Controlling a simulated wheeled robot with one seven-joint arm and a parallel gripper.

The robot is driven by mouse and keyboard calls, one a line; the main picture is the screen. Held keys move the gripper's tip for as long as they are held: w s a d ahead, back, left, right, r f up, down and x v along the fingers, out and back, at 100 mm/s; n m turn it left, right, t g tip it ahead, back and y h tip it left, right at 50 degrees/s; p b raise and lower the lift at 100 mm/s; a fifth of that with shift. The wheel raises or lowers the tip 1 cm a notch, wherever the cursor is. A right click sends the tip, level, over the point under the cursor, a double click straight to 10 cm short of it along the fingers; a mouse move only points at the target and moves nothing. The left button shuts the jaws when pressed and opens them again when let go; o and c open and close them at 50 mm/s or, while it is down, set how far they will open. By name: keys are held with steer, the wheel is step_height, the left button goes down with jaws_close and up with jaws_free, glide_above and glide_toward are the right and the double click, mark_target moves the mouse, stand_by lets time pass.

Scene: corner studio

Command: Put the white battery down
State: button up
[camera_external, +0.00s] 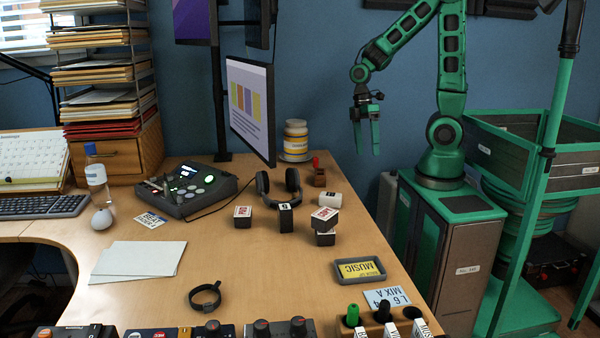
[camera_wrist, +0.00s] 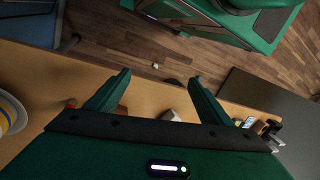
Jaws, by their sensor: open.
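A short white cylinder (camera_external: 329,199), which looks like the white battery, lies on its side on the wooden table (camera_external: 230,290), near the right edge. In the wrist view a pale object (camera_wrist: 169,115) at the table edge may be the same thing, partly hidden by my gripper's body. My gripper (camera_external: 366,150) is open and empty, pointing down, well above and apart from the cylinder. Its two green fingers show spread in the wrist view (camera_wrist: 160,77), with floor and table edge beyond them.
Dark labelled cubes (camera_external: 285,218) and headphones (camera_external: 262,185) stand close to the cylinder. A yellow-white jar (camera_external: 295,138) and a monitor (camera_external: 250,105) are behind. A grey tray (camera_external: 359,270) lies at the right edge. Bare table lies left of it.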

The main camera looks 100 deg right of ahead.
steer(key=s+d+r+m+h, duration=0.1)
steer(key=s+r+m+h, duration=0.1)
steer(key=s+r+m, duration=0.6)
steer(key=shift+s+d+r+m+t+h, duration=0.15)
steer(key=shift+d+r+m+t+h, duration=0.25)
steer(key=shift+m, duration=0.3)
